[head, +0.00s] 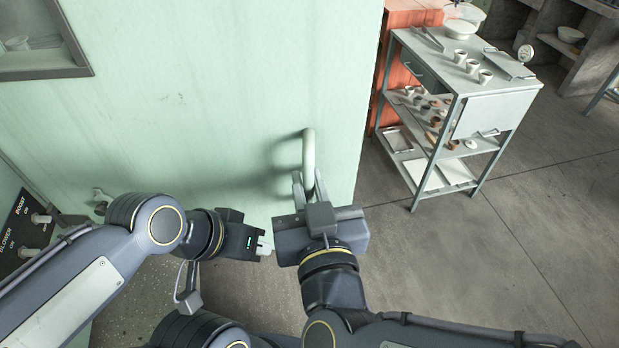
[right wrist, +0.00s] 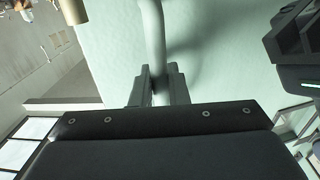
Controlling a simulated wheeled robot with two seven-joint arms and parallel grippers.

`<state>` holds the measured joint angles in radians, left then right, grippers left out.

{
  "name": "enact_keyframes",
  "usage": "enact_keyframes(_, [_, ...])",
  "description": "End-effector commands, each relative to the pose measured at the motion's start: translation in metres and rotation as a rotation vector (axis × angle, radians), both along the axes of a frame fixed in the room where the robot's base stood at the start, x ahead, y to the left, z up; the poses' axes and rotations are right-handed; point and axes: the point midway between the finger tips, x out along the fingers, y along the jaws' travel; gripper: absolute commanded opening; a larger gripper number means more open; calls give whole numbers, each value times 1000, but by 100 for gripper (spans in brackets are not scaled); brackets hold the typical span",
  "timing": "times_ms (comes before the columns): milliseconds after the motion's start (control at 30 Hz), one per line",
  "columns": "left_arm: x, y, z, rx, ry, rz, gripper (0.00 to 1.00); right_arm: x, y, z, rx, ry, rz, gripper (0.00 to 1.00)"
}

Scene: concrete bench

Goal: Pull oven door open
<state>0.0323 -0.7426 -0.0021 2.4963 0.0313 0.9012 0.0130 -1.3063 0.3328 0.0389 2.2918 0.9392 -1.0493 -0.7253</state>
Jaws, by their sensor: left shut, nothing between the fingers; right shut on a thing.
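The oven door (head: 230,90) is a large pale green panel filling the upper left of the head view; it is also behind the handle in the right wrist view (right wrist: 230,50). Its handle (head: 309,150) is a pale upright bar near the door's right edge, also in the right wrist view (right wrist: 152,40). My right gripper (head: 308,187) is shut on the handle's lower part, one finger on each side. My left gripper (head: 265,246) is shut and empty, left of my right gripper and in front of the door. I cannot tell whether the door stands ajar.
A grey metal trolley (head: 463,95) with cups, bowls and trays stands at the right, beside an orange cabinet (head: 398,50). A dark switch panel (head: 25,225) with blower and boost labels is at the far left. The concrete floor (head: 510,240) at the lower right is clear.

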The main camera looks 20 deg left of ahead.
Motion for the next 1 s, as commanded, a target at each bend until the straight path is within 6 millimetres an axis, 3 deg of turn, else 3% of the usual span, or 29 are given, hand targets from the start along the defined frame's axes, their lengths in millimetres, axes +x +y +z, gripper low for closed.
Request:
enact_keyframes(233, [0,0,0,0,0,0,0,0,0,1,2,-2,-1,0])
enact_keyframes(267, [0,0,0,0,0,0,0,0,0,1,2,-2,-1,17])
enact_keyframes(400, [0,0,0,0,0,0,0,0,0,1,2,-1,0,32])
enact_keyframes(733, [0,0,0,0,0,0,0,-5,-2,1,1,0,2,32])
enact_keyframes(1000, [0,0,-1,0,0,0,0,-42,-26,1,3,-1,6,32])
